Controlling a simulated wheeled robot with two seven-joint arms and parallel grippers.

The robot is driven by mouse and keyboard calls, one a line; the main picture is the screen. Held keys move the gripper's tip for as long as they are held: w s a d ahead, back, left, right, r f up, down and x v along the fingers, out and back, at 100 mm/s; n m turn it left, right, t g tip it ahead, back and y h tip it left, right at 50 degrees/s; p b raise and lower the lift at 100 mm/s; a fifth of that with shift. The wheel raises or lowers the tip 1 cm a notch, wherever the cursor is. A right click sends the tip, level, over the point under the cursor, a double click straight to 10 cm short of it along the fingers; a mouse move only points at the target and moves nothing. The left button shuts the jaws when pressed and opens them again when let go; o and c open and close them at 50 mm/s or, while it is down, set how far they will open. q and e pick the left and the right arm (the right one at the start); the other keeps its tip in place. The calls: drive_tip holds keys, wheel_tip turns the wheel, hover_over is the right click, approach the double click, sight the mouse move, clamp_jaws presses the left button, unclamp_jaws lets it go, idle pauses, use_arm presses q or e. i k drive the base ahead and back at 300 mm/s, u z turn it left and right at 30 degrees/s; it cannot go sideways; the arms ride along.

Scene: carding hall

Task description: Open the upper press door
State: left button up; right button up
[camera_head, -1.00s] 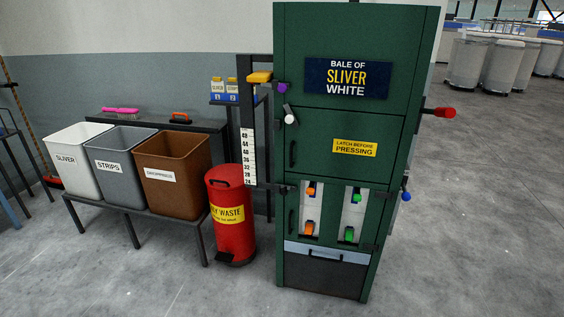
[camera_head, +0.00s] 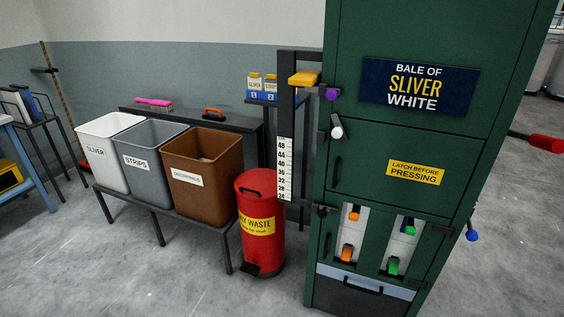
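The tall green press (camera_head: 452,133) stands at the right of the head view. Its upper door (camera_head: 372,169) carries a yellow "LATCH BEFORE PRESSING" label (camera_head: 415,173) and looks shut. A dark vertical handle (camera_head: 336,171) is on the door's left side. A latch with a white knob (camera_head: 336,131) sits at the door's upper left corner. A purple knob (camera_head: 332,94) is just above it. A lower section has pale panels with orange and green pieces (camera_head: 394,266) and a dark handle at its left. Neither of my grippers shows.
A scale post (camera_head: 285,170) with a yellow piece (camera_head: 304,78) stands left of the press. A red waste bin (camera_head: 262,228) stands on the floor beside it. White, grey and brown bins (camera_head: 204,177) sit on a low bench. Red (camera_head: 546,143) and blue (camera_head: 472,235) knobs stick out right. Front-left floor is clear.

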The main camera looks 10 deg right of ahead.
sight(417, 168)
drive_tip(key=u, duration=0.1)
drive_tip(key=i, duration=0.85)
drive_tip(key=z, duration=0.2)
